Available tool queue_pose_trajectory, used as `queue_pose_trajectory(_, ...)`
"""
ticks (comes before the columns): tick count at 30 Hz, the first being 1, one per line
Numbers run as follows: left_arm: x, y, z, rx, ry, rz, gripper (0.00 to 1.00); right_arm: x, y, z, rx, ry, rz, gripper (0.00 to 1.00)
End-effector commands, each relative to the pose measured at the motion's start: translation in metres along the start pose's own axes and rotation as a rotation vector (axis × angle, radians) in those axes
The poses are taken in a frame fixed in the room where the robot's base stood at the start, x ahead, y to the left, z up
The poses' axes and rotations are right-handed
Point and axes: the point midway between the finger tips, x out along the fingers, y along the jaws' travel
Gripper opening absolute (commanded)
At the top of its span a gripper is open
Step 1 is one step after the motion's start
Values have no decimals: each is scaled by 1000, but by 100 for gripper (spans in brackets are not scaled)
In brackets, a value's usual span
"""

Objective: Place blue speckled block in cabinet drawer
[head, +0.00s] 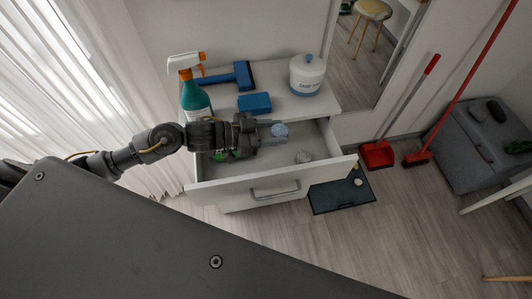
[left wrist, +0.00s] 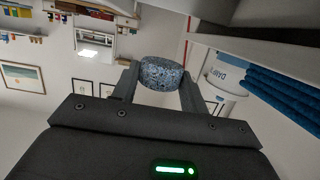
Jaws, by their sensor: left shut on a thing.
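The blue speckled block (head: 280,130) is held between the fingertips of my left gripper (head: 270,131) in the head view. The left wrist view shows the round-looking block (left wrist: 162,74) between the two fingers (left wrist: 158,88). The gripper reaches from the left over the open cabinet drawer (head: 275,187), with the block above the drawer's interior. Inside the drawer lie a small pale round thing (head: 304,157) and a green thing (head: 222,155), partly hidden by my arm. My right gripper is not in view.
A dark mat (head: 340,194) lies on the floor beside the drawer. A red dustpan (head: 378,154) stands to the right.

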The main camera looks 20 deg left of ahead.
Motion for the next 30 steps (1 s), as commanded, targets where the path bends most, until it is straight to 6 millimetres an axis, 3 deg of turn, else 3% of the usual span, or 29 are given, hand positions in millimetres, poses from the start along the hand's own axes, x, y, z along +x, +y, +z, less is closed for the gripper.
queue_pose_trajectory(9,10,1,51,-3,-2,0,20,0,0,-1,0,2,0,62)
queue_pose_trajectory(17,13,1,62,-3,-1,0,20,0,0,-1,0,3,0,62)
queue_pose_trajectory(24,19,1,92,-2,-2,0,20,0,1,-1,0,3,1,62)
queue_pose_trajectory(30,20,1,95,-1,0,0,20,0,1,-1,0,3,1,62)
